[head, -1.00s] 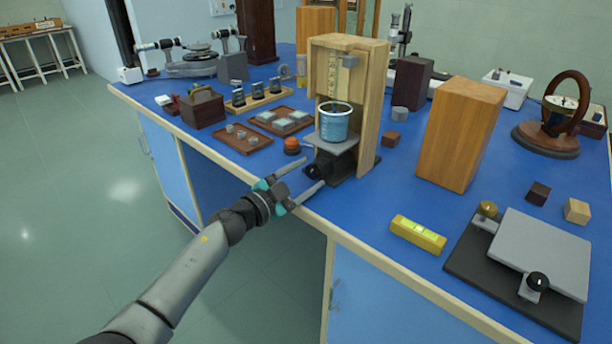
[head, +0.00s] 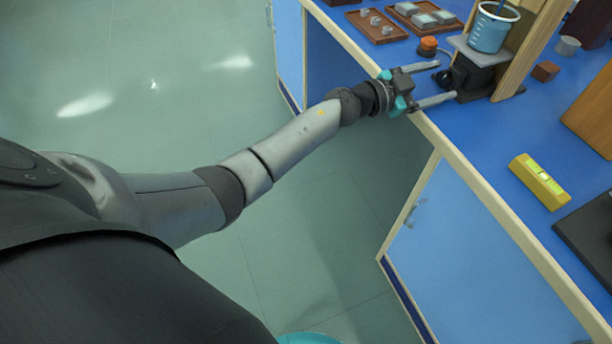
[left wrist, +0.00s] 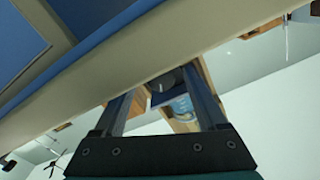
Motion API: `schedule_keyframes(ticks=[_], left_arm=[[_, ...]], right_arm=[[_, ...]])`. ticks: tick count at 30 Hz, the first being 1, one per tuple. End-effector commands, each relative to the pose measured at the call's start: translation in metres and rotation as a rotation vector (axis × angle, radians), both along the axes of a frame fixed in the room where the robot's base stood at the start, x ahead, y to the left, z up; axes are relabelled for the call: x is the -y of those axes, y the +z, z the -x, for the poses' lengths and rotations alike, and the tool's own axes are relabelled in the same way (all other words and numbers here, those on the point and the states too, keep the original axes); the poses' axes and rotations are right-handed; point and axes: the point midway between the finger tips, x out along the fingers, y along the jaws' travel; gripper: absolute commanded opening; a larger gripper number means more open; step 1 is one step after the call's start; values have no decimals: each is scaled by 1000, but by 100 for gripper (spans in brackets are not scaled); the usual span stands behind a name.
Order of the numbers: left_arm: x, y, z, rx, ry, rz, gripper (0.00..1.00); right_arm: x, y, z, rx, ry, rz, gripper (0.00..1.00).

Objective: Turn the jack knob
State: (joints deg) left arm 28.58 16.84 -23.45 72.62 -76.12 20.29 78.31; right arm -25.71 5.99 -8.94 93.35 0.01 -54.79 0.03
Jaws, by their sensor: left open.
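The jack (head: 474,78) is a dark block under a grey platform (head: 474,50), near the bench's front edge. Its black round knob (head: 441,77) faces the edge. A beaker of blue liquid (head: 489,32) stands on the platform. My left gripper (head: 446,81) is open over the bench edge, with one finger on each side of the knob. I cannot tell whether either finger touches it. My right gripper is out of view.
A wooden upright (head: 526,50) stands behind the jack. An orange-topped piece (head: 428,46) sits close to the far finger. A yellow level (head: 539,181) lies to the right, and trays (head: 376,24) of small weights lie at the back left. The bench edge (head: 470,183) runs under the gripper.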

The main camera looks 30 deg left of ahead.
Motion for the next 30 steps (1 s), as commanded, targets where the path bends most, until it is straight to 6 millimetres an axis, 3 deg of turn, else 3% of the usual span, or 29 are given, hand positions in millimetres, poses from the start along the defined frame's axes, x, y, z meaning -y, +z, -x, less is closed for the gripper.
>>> schedule_keyframes(ticks=[13,18,30], left_arm=[[0,-1,0,-151,-1,211,74],[-21,3,28,-154,1,207,74],[-64,1,88,-154,0,206,74]], right_arm=[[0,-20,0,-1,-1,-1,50],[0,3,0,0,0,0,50],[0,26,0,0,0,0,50]])
